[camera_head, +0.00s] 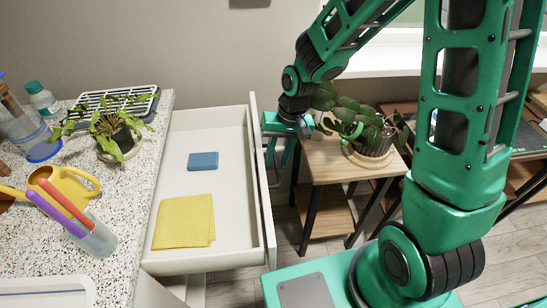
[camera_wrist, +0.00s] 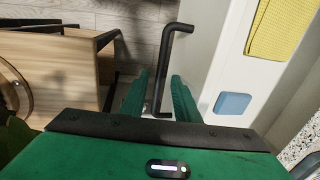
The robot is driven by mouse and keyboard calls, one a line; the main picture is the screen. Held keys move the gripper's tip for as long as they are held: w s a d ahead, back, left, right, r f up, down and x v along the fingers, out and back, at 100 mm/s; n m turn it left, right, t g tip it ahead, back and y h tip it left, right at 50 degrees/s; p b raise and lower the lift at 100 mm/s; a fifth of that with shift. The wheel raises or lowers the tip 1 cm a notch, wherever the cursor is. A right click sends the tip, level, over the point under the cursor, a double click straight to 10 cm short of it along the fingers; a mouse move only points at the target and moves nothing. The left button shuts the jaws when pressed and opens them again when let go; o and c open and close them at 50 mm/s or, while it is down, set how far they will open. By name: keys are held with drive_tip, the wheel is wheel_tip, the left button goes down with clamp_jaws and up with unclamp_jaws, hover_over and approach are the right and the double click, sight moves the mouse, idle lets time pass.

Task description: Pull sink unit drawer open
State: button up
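The white sink unit drawer (camera_head: 172,178) stands pulled out from under the speckled counter in the head view. Its front panel (camera_head: 264,205) faces right, and it also shows in the wrist view (camera_wrist: 212,62). The drawer has a black bar handle (camera_wrist: 173,55), seen in the wrist view. My gripper (camera_wrist: 160,77) is at one end of this handle, with its green fingers apart on either side of the bar. Gaps show between the fingers and the bar. In the head view my gripper (camera_head: 276,150) is just outside the front panel, its fingertips partly hidden.
In the drawer lie a blue sponge (camera_head: 203,161) and a yellow cloth (camera_head: 184,221). The counter (camera_head: 128,190) holds a potted plant (camera_head: 112,131), a yellow watering can (camera_head: 68,187) and a cup of pens. A wooden plant stand (camera_head: 323,165) is close right of my gripper.

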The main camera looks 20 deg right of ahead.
drive_tip(key=shift+s, duration=0.2)
wheel_tip(320, 180, up, 10)
drive_tip(key=d, duration=0.2)
drive_tip(key=shift+r, duration=0.2)
idle(0.5)
drive_tip(key=s+d+r+m+h, duration=0.1)
drive_tip(key=s+d+r, duration=0.1)
drive_tip(key=s+d, duration=0.45)
drive_tip(key=s+d+r+m+h, duration=0.1)
drive_tip(key=s+d+r+m, duration=0.15)
drive_tip(key=d, duration=0.65)
drive_tip(key=s+d+r, duration=0.1)
drive_tip(key=s+d, duration=0.2)
drive_tip(key=s, duration=0.4)
drive_tip(key=s+d+m, duration=0.1)
drive_tip(key=s+d, duration=0.3)
drive_tip(key=s, duration=0.3)
drive_tip(key=shift+d+r, duration=0.2)
drive_tip(key=shift+r, duration=0.15)
drive_tip(key=shift+m, duration=0.25)
